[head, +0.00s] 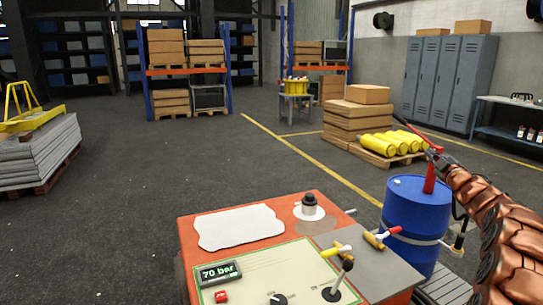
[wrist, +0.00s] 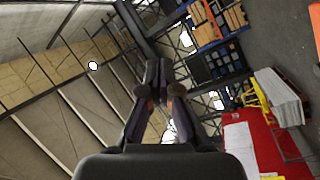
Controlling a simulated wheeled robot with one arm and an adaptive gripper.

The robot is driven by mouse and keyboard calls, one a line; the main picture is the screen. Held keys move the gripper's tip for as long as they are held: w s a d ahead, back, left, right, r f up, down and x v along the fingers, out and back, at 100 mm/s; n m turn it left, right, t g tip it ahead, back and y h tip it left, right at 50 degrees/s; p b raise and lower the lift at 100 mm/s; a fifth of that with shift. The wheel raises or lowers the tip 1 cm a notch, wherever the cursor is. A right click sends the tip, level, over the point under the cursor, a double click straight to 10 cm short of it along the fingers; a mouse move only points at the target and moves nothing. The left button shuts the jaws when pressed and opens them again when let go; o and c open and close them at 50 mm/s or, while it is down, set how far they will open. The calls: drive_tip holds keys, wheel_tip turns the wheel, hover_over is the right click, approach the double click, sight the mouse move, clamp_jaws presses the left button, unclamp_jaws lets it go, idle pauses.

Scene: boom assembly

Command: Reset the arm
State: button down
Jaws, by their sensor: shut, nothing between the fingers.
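My gripper (wrist: 158,75) shows in the wrist view with its dark fingers together and nothing between them. It points up toward the roof and wall, clear of any object. In the head view my copper-coloured segmented arm rises along the right edge, beside the blue drum, and its far end is small and hard to make out. The red console (head: 185,222) stands in front, with a pressure display (head: 219,273) reading 70 bar. A black-knobbed lever (head: 338,281) and red and yellow handles are on its right side.
A blue drum (head: 415,215) with a red upright part stands right of the console, close to my arm. Yellow cylinders (head: 385,144) lie on a pallet behind it. Grey slabs (head: 40,155) are stacked at the left. The floor (head: 130,190) between is clear.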

drive_tip(key=s+a+f+m+g+h+p, duration=0.1)
drive_tip(key=s+a+m+g+h+p, duration=0.3)
drive_tip(key=s+a+m+g, duration=0.85)
drive_tip(key=s+a+f+g+y+p, duration=0.1)
drive_tip(key=s+a+f+g, duration=0.2)
drive_tip(key=s, duration=1.4)
drive_tip(key=s+a+f+g+y+p, duration=0.1)
drive_tip(key=s+a+f+g, duration=0.2)
drive_tip(key=s+a, duration=0.9)
drive_tip(key=s+a+f+g+y+p, duration=0.1)
drive_tip(key=s+a, duration=0.6)
drive_tip(key=s, duration=1.6)
wheel_tip(320, 180, down, 4)
drive_tip(key=shift+a+r+n+g+p, duration=0.15)
drive_tip(key=shift+n+g+p, duration=0.3)
drive_tip(key=shift+g, duration=0.6)
